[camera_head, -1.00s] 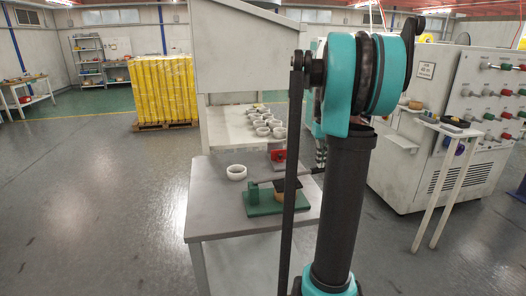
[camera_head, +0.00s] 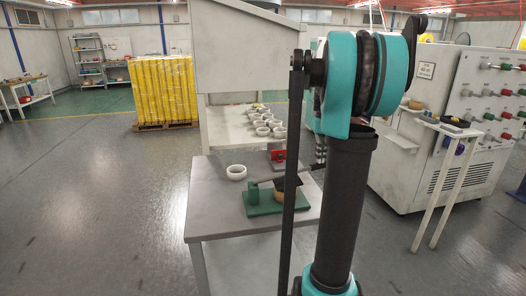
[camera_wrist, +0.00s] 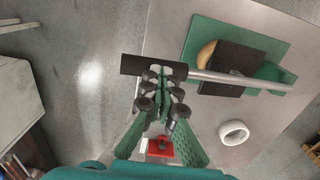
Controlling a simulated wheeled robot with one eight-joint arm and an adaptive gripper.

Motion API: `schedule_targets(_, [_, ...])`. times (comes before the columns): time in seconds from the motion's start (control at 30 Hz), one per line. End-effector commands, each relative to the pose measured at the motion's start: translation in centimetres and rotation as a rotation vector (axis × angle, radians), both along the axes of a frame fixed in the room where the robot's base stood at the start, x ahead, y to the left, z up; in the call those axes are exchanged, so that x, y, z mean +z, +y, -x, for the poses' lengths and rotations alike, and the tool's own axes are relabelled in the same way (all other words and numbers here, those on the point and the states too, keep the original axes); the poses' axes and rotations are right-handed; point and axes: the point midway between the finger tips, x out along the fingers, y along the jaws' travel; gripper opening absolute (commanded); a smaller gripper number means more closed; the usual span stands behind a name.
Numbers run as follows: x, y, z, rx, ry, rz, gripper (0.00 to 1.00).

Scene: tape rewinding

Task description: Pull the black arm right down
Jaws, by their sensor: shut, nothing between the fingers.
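The black arm is a metal rod (camera_wrist: 235,80) ending in a thick black handle (camera_wrist: 134,65). It reaches out over a green base (camera_wrist: 272,45) with a black block (camera_wrist: 226,62) and a tan tape roll (camera_wrist: 205,52). In the head view the rod (camera_head: 268,181) slopes up to the right, above the green base (camera_head: 262,207). My gripper (camera_wrist: 162,76) is shut and empty. Its tips overlap the handle near the rod in the wrist view; I cannot tell whether they touch. In the head view my own arm hides most of the gripper and handle.
A red device (camera_head: 278,154) stands behind. Several white rings fill a shelf (camera_head: 220,128) at the back. A control cabinet (camera_head: 440,80) stands to the right.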

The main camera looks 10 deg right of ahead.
Motion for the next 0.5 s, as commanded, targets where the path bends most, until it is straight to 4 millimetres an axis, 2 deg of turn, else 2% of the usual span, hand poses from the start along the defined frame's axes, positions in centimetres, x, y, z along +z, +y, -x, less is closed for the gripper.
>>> schedule_targets(0.3, [4.0,0.7,0.0,0.0,0.0,0.0,0.0])
schedule_targets(0.5, [4.9,0.9,0.0,0.0,0.0,0.0,0.0])
